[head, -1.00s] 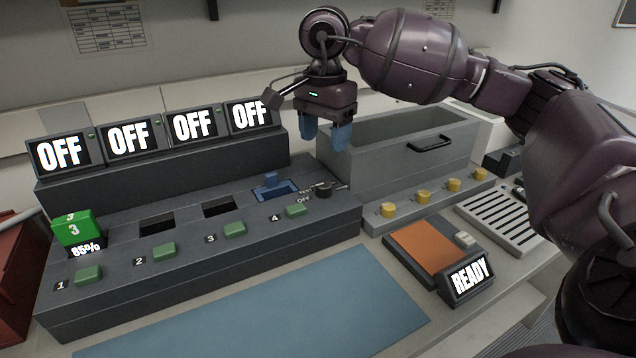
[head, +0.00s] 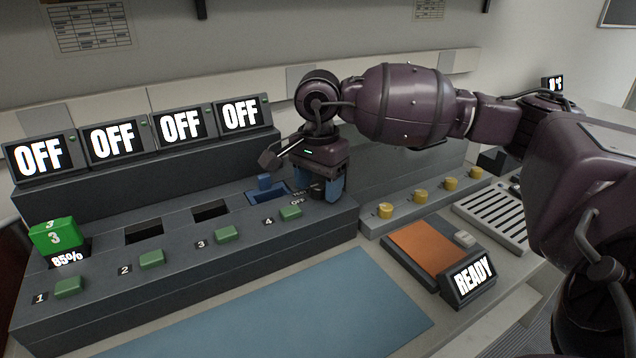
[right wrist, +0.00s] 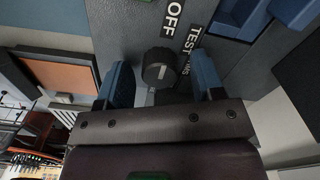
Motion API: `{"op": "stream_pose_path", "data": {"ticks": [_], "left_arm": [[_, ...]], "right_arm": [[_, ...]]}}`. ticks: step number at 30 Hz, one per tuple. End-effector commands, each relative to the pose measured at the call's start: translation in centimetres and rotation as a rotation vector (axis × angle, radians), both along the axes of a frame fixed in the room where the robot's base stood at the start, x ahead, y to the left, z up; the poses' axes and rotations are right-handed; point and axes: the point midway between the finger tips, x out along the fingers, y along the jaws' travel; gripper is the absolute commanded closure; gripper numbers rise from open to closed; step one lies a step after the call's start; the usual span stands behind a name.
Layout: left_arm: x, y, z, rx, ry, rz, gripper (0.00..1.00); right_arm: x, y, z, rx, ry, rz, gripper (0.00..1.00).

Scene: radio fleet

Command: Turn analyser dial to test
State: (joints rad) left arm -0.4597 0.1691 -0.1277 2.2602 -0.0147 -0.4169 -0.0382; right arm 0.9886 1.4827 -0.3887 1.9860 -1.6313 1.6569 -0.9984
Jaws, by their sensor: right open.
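The analyser dial is a small black knob (right wrist: 158,66) on the dark grey panel. In the right wrist view it sits between my two blue fingertips (right wrist: 160,74), with a gap on each side. OFF and TEST labels stand beside it; another label is partly hidden by the gripper. A pale line marks the knob's face, but I cannot tell which label it points to. In the head view my right gripper (head: 320,189) is open, pointing down around the dial at the analyser's right end. My left gripper is not in view.
The analyser (head: 190,262) has four OFF screens, green buttons and a blue slot piece (head: 266,190) left of my gripper. A green battery block (head: 54,234) reads 85%. Right are yellow knobs (head: 421,196), an orange pad (head: 427,248) and a READY display (head: 470,280). A blue mat (head: 290,315) lies clear in front.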

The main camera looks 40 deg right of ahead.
Motion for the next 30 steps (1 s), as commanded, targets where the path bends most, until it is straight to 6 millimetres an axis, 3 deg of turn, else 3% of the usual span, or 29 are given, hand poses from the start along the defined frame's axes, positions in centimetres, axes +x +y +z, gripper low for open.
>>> {"op": "stream_pose_path", "data": {"ticks": [2,12,22,30], "left_arm": [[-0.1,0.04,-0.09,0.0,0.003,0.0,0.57],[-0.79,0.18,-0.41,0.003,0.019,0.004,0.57],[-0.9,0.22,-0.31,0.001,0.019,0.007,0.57],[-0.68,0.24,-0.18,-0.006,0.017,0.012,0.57]], "right_arm": [[0.0,0.01,0.01,0.0,0.0,0.0,0.39],[0.0,0.02,0.01,0.001,0.001,0.0,0.88],[-0.01,0.02,0.09,0.001,0.0,-0.057,0.88],[-0.03,0.04,0.22,0.001,-0.001,-0.241,0.88]]}}
